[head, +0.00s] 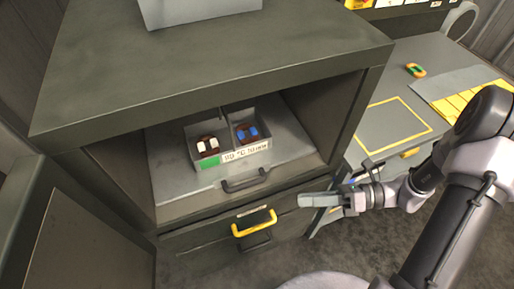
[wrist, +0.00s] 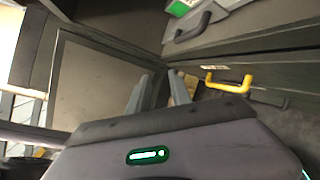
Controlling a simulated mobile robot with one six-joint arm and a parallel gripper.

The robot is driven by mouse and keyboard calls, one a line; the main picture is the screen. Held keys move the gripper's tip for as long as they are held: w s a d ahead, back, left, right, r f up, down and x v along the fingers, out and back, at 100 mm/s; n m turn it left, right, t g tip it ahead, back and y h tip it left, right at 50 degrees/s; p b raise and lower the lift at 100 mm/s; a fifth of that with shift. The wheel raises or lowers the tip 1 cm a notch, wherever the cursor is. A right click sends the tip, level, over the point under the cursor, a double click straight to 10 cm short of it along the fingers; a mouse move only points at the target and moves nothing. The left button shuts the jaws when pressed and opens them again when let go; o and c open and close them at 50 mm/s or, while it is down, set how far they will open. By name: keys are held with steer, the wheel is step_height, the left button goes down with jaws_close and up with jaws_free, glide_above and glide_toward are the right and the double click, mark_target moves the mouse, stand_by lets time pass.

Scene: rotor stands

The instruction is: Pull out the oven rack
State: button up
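The oven rack (head: 170,184) is a flat grey shelf inside the dark cabinet's open bay in the head view. Its dark bar handle (head: 245,181) is at the front edge, and this handle also shows at the top of the wrist view (wrist: 192,28). My gripper (head: 308,200) is to the right of the handle and apart from it, outside the bay. In the wrist view, the two fingers of my gripper (wrist: 158,84) stand apart with nothing visible between them.
A grey divided box (head: 259,158) with small parts stands on the rack. Below is a drawer with a yellow handle (head: 254,224), also in the wrist view (wrist: 228,82). A workbench (head: 398,126) stands right of the cabinet (head: 215,70). A grey object (head: 200,10) sits on top.

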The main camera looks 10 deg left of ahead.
step_height(320, 180, down, 9)
steer(key=m+t+y, duration=0.3)
steer(key=m+t, duration=0.3)
steer(key=m, duration=0.4)
steer(key=b, duration=0.4)
glide_toward(252, 193)
steer(key=shift+t, duration=0.3)
steer(key=a+r, duration=0.1)
steer(key=a, duration=0.2)
steer(key=w+a+r, duration=0.1)
steer(key=a+r, duration=0.1)
steer(key=a, duration=0.1)
steer(key=w+a+r, duration=0.1)
steer(key=a, duration=0.3)
steer(key=shift+r, duration=0.3)
jaws_close()
